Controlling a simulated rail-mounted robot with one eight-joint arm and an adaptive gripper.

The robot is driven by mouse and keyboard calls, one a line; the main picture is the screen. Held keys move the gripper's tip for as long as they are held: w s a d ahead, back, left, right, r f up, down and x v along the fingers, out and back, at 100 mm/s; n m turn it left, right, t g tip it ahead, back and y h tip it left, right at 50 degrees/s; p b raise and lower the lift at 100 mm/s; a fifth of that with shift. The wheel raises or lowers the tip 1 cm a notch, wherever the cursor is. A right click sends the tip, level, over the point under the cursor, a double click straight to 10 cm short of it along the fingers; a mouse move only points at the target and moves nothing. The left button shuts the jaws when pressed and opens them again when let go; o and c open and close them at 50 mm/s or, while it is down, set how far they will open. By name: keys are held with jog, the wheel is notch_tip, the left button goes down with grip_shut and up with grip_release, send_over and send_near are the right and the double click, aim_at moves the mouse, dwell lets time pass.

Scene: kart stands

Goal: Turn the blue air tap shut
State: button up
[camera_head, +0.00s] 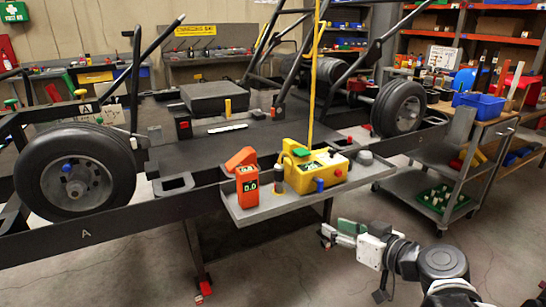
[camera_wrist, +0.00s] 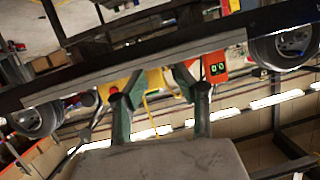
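A small blue knob (camera_head: 319,185), which looks like the blue air tap, is on the front of a yellow unit (camera_head: 305,172) with a green block and a red button on top. The unit stands on a grey side shelf (camera_head: 268,208) of the kart. My gripper (camera_head: 334,232) is below and in front of the shelf, apart from the knob. In the wrist view its two dark green fingers (camera_wrist: 160,95) are spread, with nothing between them. The yellow unit (camera_wrist: 117,82) is partly hidden behind the left finger, and I cannot make out the knob there.
An orange meter (camera_head: 247,185) with green digits and a dark cylinder (camera_head: 279,180) stand left of the unit. A yellow hose (camera_head: 316,75) rises from it. The kart's wheel (camera_head: 75,181) is left; a grey trolley (camera_head: 430,190) is right.

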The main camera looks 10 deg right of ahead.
aim_at(322, 183)
jog(key=w+d+r+t, duration=0.1)
jog(key=d+r+t, duration=0.2)
jog(key=d+t, duration=0.15)
jog(key=shift+n+g, duration=0.3)
jog(key=shift+g, duration=0.05)
jog(key=x, duration=0.9)
jog(key=b+x, duration=0.1)
jog(key=x, duration=0.3)
jog(key=shift+w+r, duration=0.3)
jog(key=shift+r, duration=0.05)
grip_shut()
